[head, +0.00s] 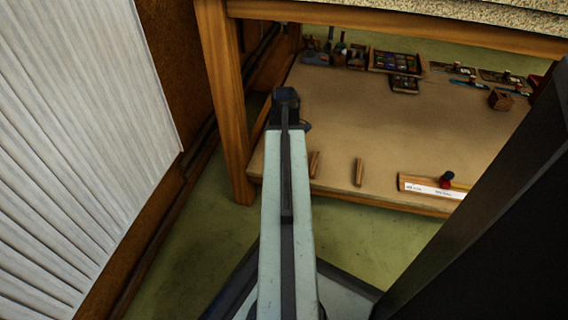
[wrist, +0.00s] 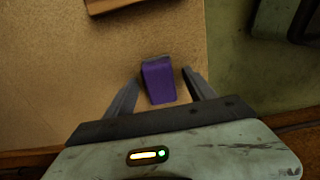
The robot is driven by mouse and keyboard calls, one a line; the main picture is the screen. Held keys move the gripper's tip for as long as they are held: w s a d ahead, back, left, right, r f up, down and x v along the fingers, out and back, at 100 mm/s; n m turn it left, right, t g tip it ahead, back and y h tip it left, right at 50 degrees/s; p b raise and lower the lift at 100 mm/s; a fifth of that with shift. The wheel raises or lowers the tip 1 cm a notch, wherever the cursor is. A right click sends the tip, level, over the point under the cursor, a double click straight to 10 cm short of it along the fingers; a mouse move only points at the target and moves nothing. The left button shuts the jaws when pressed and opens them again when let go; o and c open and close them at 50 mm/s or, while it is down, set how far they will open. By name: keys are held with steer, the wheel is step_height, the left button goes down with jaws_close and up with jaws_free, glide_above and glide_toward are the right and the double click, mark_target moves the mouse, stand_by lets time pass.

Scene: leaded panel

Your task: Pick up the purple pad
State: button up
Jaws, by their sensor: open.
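The purple pad (wrist: 159,82) shows in the wrist view as a small purple block with a greyish far edge. It lies on the tan board (wrist: 185,40). My gripper (wrist: 158,80) is open, with one dark finger to the left of the pad and one to its right. In the head view my arm reaches over the low shelf (head: 400,130), and the purple pad cannot be made out there; the arm's end hides that spot.
In the head view, two small wooden blocks (head: 358,172) lie near the shelf's front edge. A wooden piece with a white label (head: 430,187) lies at right. Dark trays (head: 396,62) and tools line the back. A wooden post (head: 228,110) stands left of my arm.

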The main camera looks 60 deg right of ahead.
steer(key=shift+r, duration=0.1)
steer(key=shift+c, duration=0.6)
jaws_close()
steer(key=shift+r, duration=0.1)
